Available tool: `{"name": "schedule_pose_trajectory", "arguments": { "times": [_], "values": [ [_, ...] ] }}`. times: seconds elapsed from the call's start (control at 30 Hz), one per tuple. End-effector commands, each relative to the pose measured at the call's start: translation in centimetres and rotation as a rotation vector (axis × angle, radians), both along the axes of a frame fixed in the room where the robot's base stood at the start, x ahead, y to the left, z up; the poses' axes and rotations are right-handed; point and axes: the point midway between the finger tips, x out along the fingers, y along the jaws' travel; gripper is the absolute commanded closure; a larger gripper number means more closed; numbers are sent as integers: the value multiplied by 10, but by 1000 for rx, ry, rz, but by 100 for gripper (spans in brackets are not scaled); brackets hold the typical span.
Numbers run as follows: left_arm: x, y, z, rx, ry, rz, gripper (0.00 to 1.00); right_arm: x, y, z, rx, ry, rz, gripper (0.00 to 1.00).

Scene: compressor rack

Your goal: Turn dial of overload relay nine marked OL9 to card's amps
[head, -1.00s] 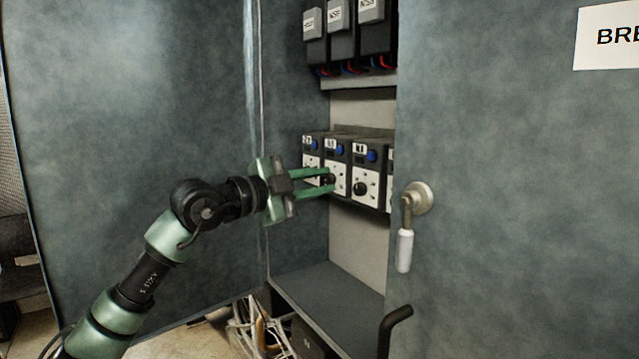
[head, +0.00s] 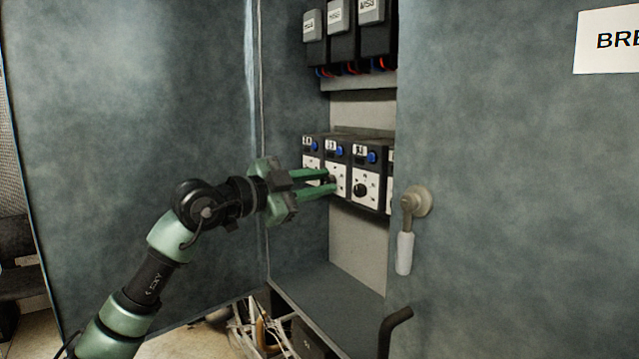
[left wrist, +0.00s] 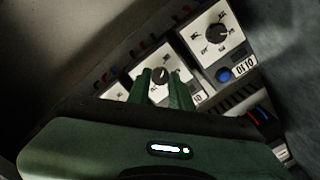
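The label on this relay is mostly hidden there. The neighbouring relay (left wrist: 218,38) reads OL10, seen rotated, with its dial free. The dial scales are too small to read. No amps card is readable. My right gripper is not in view.
Dark switch units (head: 342,35) hang above the relays. A grey door (head: 500,230) with a handle (head: 412,205) and a sign starting BRE (head: 606,40) covers the right side. A grey panel (head: 140,120) stands at left.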

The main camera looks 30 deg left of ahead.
Motion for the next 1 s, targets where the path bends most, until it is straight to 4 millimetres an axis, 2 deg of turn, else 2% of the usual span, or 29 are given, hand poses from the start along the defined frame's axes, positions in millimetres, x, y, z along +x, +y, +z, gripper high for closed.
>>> {"name": "schedule_pose_trajectory", "arguments": {
  "times": [0.03, 0.07, 0.1, 0.47, 0.8, 1.0],
  "values": [
    [0, 0, -1, -1, 2, 0, 68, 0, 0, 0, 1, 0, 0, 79],
    [0, 0, -1, -1, 2, 0, 60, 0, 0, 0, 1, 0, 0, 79],
    [0, 0, -1, 0, 2, 0, 57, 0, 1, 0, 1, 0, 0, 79],
    [-5, 2, -3, 0, 1, 1, 57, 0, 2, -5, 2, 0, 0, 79],
    [-55, 21, -6, 1, 0, 2, 57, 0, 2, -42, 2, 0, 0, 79],
    [-72, 26, -3, -1, 1, 1, 57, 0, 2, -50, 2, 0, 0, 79]
  ]
}}
